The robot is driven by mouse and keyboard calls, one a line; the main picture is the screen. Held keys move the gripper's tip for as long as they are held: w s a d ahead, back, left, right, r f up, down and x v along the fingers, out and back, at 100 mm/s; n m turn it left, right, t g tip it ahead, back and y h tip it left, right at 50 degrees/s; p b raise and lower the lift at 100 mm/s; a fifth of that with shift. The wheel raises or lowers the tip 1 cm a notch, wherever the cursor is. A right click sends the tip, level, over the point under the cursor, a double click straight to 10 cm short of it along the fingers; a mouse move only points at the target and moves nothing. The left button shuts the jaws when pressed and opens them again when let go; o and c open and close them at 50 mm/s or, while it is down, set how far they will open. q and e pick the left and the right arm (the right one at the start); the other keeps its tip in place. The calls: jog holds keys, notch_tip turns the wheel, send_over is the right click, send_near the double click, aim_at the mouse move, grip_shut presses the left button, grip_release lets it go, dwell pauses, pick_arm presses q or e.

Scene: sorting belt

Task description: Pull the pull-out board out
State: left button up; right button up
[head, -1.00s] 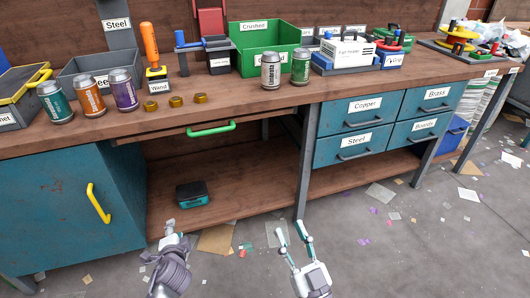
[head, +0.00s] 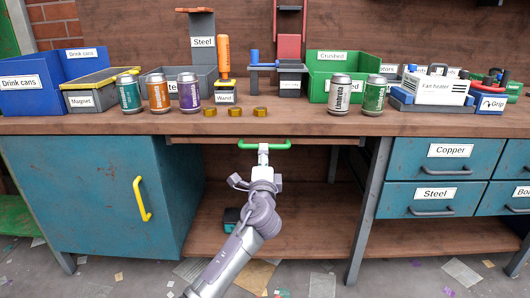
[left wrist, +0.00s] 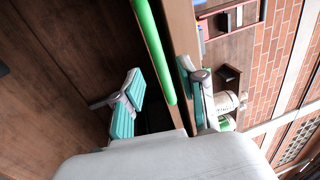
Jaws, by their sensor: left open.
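The pull-out board (head: 215,140) sits under the bench top, its thin front edge showing, with a green bar handle (head: 264,145). My left gripper (head: 264,149) is raised to the handle from in front and below. In the left wrist view the green handle (left wrist: 157,50) runs between the two teal-padded fingers of the left gripper (left wrist: 160,92), which are apart. I cannot tell whether either finger touches the bar. In the head view the fingertips are small and partly merge with the handle. My right gripper is out of view.
Cans, brass nuts and labelled bins stand on the bench top (head: 300,124) above. A teal cabinet (head: 100,190) with a yellow handle is at left, drawers (head: 440,195) at right. A lower shelf (head: 310,215) lies under the board; a dark box on it is mostly hidden by my arm.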

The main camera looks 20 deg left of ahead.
pick_arm(q)
jog(key=b+x, duration=0.1)
jog(key=x, duration=0.4)
jog(key=shift+f, duration=0.1)
grip_shut()
